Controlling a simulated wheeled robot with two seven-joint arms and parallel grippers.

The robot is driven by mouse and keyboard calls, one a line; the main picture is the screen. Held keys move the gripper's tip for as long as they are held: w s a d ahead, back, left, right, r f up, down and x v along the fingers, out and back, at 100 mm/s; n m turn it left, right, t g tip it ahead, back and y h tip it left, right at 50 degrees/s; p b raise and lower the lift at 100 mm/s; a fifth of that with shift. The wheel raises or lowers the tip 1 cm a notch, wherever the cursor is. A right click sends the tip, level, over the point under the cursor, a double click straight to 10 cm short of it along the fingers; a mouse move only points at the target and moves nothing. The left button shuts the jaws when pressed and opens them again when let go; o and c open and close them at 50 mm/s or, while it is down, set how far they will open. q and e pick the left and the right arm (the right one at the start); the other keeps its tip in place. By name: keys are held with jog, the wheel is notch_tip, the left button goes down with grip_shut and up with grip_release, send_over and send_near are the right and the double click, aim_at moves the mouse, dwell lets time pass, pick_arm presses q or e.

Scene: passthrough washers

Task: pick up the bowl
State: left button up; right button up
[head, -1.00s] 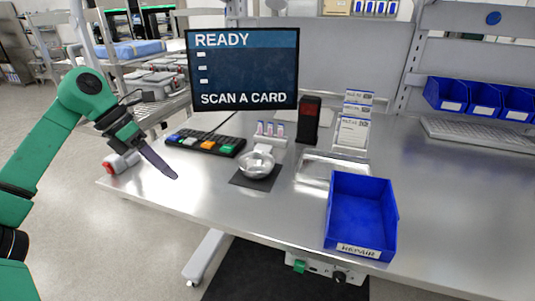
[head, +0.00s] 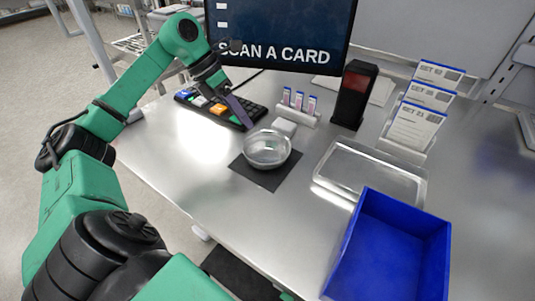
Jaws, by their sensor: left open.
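My left gripper (head: 247,123) reaches in from the left, above and behind the bowl's left side, near the keypad. Its dark fingers point down and to the right, apart from the bowl. The fingers overlap in this view, so the gap between them is hard to see. My right gripper is out of view.
A keypad (head: 212,106), small vial rack (head: 299,113), black scanner (head: 353,94) and card holder (head: 418,122) line the back. A monitor (head: 280,30) stands behind them.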

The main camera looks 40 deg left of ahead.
aim_at(256, 133)
pick_arm(q)
jog(key=p+x, duration=0.1)
jog(key=x, duration=0.5)
jog(key=shift+w+d+f, duration=0.1)
jog(key=shift+w+f, duration=0.05)
jog(key=shift+f, duration=0.3)
jog(key=shift+w, duration=0.1)
grip_shut()
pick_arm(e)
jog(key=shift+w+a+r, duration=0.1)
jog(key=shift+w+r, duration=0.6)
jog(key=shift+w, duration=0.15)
